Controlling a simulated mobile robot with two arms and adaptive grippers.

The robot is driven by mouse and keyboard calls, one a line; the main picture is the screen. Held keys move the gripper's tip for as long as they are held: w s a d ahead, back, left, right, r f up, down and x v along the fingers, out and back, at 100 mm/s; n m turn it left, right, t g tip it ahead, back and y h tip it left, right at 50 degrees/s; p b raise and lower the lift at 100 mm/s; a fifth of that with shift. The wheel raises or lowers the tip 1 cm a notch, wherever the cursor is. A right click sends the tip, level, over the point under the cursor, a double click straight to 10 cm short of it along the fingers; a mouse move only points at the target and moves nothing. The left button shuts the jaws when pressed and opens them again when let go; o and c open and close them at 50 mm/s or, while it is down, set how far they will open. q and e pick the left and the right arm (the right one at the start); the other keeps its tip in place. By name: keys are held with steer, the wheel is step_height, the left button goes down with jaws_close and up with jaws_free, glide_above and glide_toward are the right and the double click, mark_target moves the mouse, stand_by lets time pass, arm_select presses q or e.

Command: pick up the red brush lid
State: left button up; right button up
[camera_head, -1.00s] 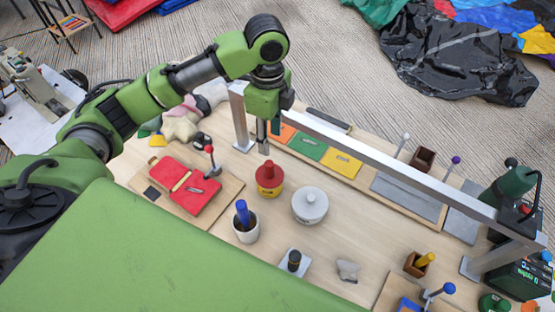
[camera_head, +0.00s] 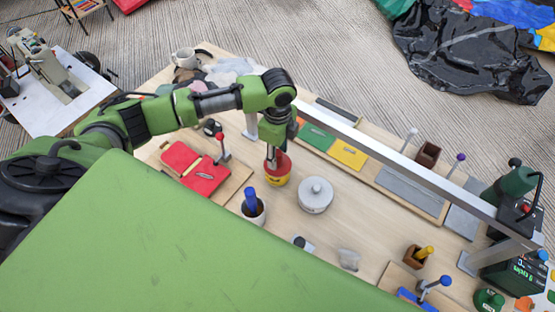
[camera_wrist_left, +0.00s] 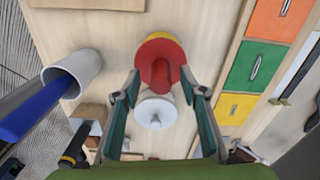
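The red brush lid (camera_wrist_left: 157,52) sits on a yellow pot (camera_head: 278,181) on the wooden table. In the head view the lid (camera_head: 284,165) is partly hidden by my left gripper (camera_head: 271,160), which is directly above it and pointing down. In the left wrist view the left gripper (camera_wrist_left: 160,108) has its two fingers spread apart, with the lid's knob between and slightly beyond them. No grip on the lid shows. My right gripper is not in view.
A white lidded pot (camera_head: 315,196) stands right of the yellow pot. A cup with a blue handle (camera_head: 252,207) stands in front. A metal rail (camera_head: 390,160) runs close behind. A red patch board (camera_head: 195,170) lies at left.

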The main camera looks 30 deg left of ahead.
arm_select(q)
steer(key=shift+w+f, duration=0.1)
steer(key=shift+f, duration=0.35)
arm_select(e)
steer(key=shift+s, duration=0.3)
arm_select(q)
jaws_close()
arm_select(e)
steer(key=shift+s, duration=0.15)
arm_select(q)
step_height(320, 180, up, 9)
steer(key=shift+f+b, duration=0.1)
steer(key=shift+b, duration=0.8)
steer(key=shift+r, duration=0.7)
steer(key=c, duration=0.7)
jaws_free()
steer(key=shift+c, duration=0.2)
steer(key=c, duration=0.4)
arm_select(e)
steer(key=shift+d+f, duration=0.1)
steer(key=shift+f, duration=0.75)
